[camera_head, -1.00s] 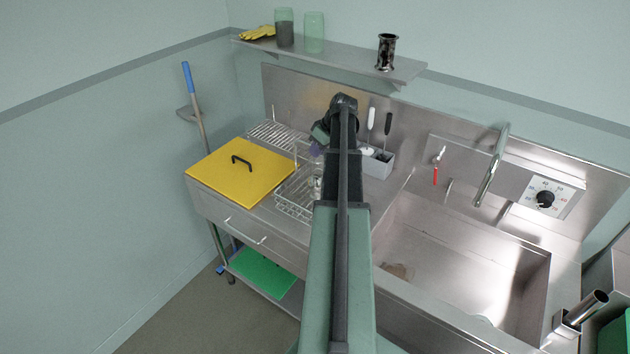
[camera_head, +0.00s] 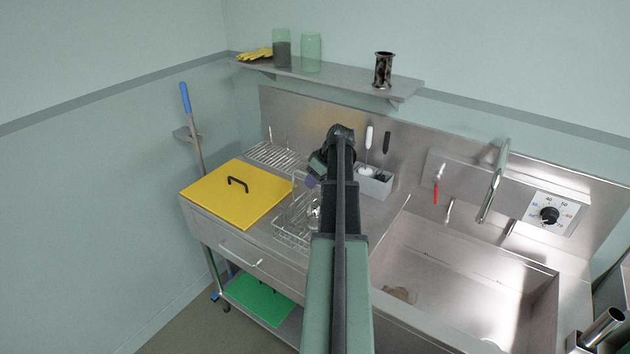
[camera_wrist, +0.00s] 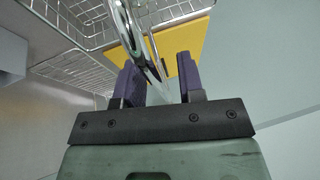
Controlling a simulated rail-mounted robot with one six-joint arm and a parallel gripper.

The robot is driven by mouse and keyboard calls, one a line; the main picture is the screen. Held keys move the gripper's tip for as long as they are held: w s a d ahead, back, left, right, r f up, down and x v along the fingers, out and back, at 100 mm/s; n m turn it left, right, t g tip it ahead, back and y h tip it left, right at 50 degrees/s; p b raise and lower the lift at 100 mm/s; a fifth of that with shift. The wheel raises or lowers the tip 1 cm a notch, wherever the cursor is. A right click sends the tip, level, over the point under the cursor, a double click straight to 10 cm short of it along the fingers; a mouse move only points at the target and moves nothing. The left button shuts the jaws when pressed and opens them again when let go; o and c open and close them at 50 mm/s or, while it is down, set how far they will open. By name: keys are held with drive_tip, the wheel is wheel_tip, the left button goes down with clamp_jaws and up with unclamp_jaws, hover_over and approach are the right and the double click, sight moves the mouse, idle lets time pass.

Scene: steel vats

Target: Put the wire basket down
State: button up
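The wire basket (camera_head: 291,236) is a bright metal wire basket at the front of the steel counter, just right of the yellow board. I cannot tell whether its base touches the counter. Its right side is hidden behind my arm. In the wrist view the basket (camera_wrist: 88,42) fills the upper left, and its chrome handle (camera_wrist: 150,45) runs down between my fingers. My gripper (camera_wrist: 160,80) has two purple fingers standing apart on either side of the handle, with gaps visible. The gripper (camera_head: 312,181) shows only partly in the head view, above the basket.
The yellow board (camera_head: 232,203) with a black handle lies left of the basket. A wire rack (camera_head: 272,155) is behind it. A grey utensil holder (camera_head: 374,184) stands right of my arm, and the sink (camera_head: 450,270) is farther right. A shelf (camera_head: 340,80) hangs above.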

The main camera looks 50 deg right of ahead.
drive_tip(key=shift+r+p, duration=0.35)
drive_tip(key=p+v, duration=1)
drive_tip(key=v, duration=0.1)
drive_tip(key=shift+s+d+r, duration=0.2)
drive_tip(key=shift+s, duration=0.05)
drive_tip(key=w+a+g, duration=0.1)
drive_tip(key=w+a, duration=0.2)
drive_tip(key=a, duration=0.6)
drive_tip(key=w+a+f+g, duration=0.1)
drive_tip(key=w+a, duration=0.3)
drive_tip(key=a, duration=0.5)
drive_tip(key=w+a+g, duration=0.1)
drive_tip(key=w+a, duration=0.2)
drive_tip(key=a, duration=0.6)
drive_tip(key=s+a+h, duration=0.1)
drive_tip(key=s+a, duration=0.2)
drive_tip(key=a, duration=1.2)
drive_tip(key=s+a+g+h, duration=0.1)
drive_tip(key=s+a, duration=0.2)
drive_tip(key=a, duration=1.1)
drive_tip(key=shift+s+a+f, duration=0.3)
drive_tip(key=shift+s+a, duration=0.05)
drive_tip(key=shift+s, duration=0.05)
